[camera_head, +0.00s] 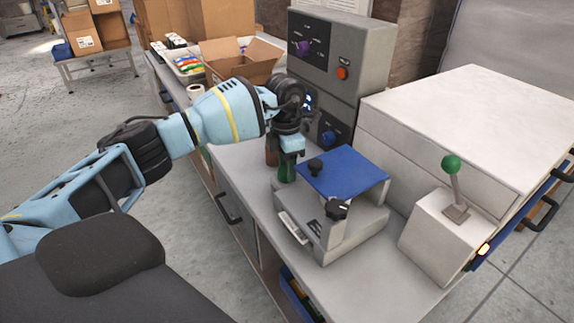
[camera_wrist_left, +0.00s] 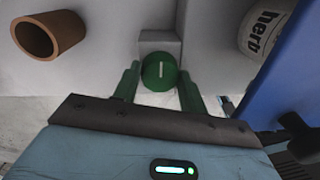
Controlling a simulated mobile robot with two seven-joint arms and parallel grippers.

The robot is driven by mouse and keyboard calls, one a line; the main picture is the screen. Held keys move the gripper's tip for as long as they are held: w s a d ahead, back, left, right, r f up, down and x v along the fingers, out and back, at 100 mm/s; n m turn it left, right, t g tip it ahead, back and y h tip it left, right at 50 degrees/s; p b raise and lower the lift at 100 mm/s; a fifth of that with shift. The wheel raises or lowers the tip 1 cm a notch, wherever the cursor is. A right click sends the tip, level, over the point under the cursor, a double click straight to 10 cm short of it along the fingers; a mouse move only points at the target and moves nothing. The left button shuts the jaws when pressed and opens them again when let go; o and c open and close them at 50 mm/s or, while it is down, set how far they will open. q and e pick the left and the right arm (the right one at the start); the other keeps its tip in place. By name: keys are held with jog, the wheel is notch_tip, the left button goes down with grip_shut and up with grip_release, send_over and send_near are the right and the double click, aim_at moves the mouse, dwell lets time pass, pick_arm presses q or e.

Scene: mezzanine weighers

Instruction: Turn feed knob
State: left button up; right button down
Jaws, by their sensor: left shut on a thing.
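The likely feed knob is a round green knob (camera_wrist_left: 159,71) with a white vertical mark, on a small grey block (camera_wrist_left: 160,43) in the left wrist view. My left gripper (camera_head: 286,178) reaches down beside the grey scale unit (camera_head: 345,238) with the blue plate (camera_head: 345,172). Its green fingers (camera_wrist_left: 160,88) are shut on the green knob, one on each side. In the head view the knob is hidden behind the fingers and wrist. My right gripper is not in view.
A brown cup (camera_wrist_left: 48,36) and a white jar lettered "herb" (camera_wrist_left: 266,30) stand near the knob. Behind the wrist is a grey control box (camera_head: 340,58) with purple (camera_head: 304,48) and blue knobs (camera_head: 328,137). A green-balled lever (camera_head: 452,164) stands at the right.

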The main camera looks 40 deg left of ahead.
pick_arm(q)
jog(key=m, duration=0.4)
jog(key=shift+m, duration=0.3)
jog(key=m+b, duration=0.1)
jog(key=m, duration=0.3)
jog(key=shift+d+m, duration=0.1)
jog(key=shift+m, duration=0.2)
jog(key=m, duration=0.5)
jog(key=shift+s+m+y+b, duration=0.1)
jog(key=shift+m+y+b, duration=0.2)
jog(key=shift+m+b, duration=0.1)
jog(key=shift+m, duration=0.3)
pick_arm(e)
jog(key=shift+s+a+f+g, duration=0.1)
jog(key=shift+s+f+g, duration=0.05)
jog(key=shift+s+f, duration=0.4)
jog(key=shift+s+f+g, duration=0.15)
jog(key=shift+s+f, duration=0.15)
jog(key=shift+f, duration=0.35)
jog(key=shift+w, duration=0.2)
pick_arm(q)
jog(key=o, duration=1)
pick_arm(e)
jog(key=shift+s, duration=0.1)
